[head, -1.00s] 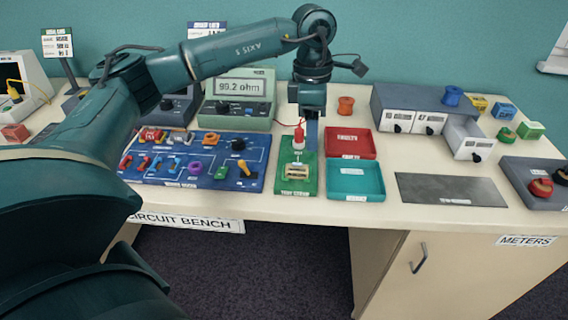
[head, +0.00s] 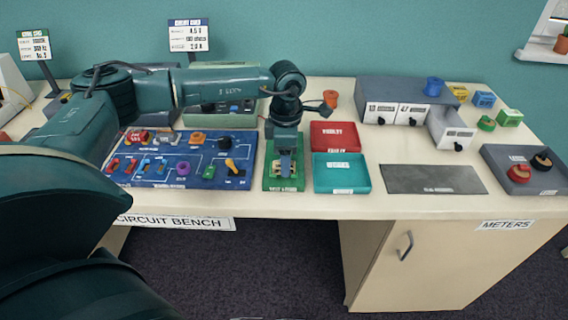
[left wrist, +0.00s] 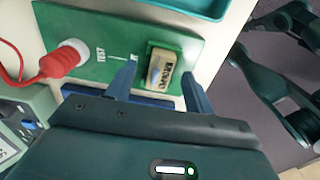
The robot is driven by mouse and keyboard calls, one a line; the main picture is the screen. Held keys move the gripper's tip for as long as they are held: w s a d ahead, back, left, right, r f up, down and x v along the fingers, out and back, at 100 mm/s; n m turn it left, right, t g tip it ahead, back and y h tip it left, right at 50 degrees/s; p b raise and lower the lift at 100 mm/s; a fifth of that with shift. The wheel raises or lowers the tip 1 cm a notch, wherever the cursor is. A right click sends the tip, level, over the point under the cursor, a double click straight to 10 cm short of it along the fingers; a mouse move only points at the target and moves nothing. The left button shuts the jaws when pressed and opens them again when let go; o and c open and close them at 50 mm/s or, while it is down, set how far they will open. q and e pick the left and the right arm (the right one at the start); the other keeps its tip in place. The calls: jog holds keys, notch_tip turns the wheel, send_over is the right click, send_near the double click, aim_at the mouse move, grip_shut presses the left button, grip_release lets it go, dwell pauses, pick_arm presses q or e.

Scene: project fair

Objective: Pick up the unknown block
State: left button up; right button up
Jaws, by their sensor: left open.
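The unknown block (left wrist: 161,69), small and beige with a dark printed label, sits on the green test strip (left wrist: 104,30) in the left wrist view. My left gripper (left wrist: 158,84) is open, with one finger to either side of the block and the tips close to it; I cannot tell whether they touch it. In the head view the left gripper (head: 285,170) points down over the green test strip (head: 270,183) and largely hides the block. A red probe (left wrist: 58,62) with a cable stands at the other end of the strip.
A blue circuit board (head: 150,180) lies left of the strip. A red tray (head: 334,135) and a teal tray (head: 340,188) are close on its right. A grey mat (head: 432,179) lies further right. A meter, partly hidden by my arm, stands behind.

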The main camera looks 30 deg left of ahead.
pick_arm(q)
jog(key=shift+f, duration=0.75)
pick_arm(e)
jog(key=shift+d+f, duration=0.15)
jog(key=shift+f, duration=0.15)
pick_arm(q)
jog(key=shift+c, duration=0.4)
jog(key=c, duration=0.8)
jog(key=shift+c, duration=1.3)
grip_shut()
pick_arm(e)
jog(key=shift+s+r, duration=0.1)
jog(key=shift+s, duration=0.05)
pick_arm(q)
notch_tip(320, 180, up, 13)
jog(key=shift+p, duration=0.35)
pick_arm(e)
jog(key=shift+w+a+r, duration=0.15)
jog(key=shift+a+r, duration=0.05)
jog(key=shift+r, duration=0.3)
jog(key=shift+w+a+r, duration=0.1)
jog(key=shift+a+r, duration=0.05)
jog(key=shift+r, duration=0.35)
